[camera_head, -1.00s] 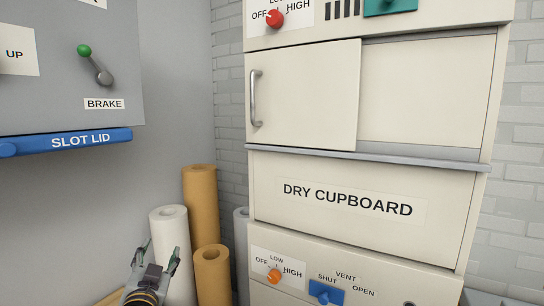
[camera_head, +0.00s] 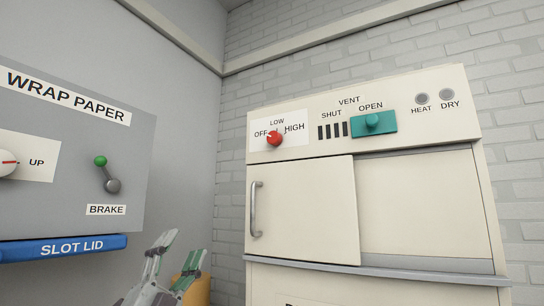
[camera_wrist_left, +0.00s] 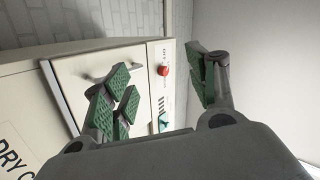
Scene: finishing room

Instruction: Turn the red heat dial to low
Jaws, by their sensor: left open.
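The red heat dial (camera_head: 274,139) sits on the upper left of the cream cupboard's top panel, among the labels OFF, LOW and HIGH. Its small pale mark seems to point up and left, towards OFF. The dial also shows in the left wrist view (camera_wrist_left: 164,71), in the gap between my fingers but beyond them. My left gripper (camera_head: 183,248) is open and empty, below and left of the dial and apart from it. Its green-padded fingers (camera_wrist_left: 163,85) are spread in the wrist view. My right gripper is not in view.
A teal vent slider (camera_head: 373,123) is at OPEN, right of the dial. The cupboard door (camera_head: 310,210) with a metal handle (camera_head: 255,208) lies below. At left, a grey machine carries a brake lever (camera_head: 107,175) and a blue slot lid (camera_head: 70,248). A brown roll (camera_head: 203,291) stands behind my gripper.

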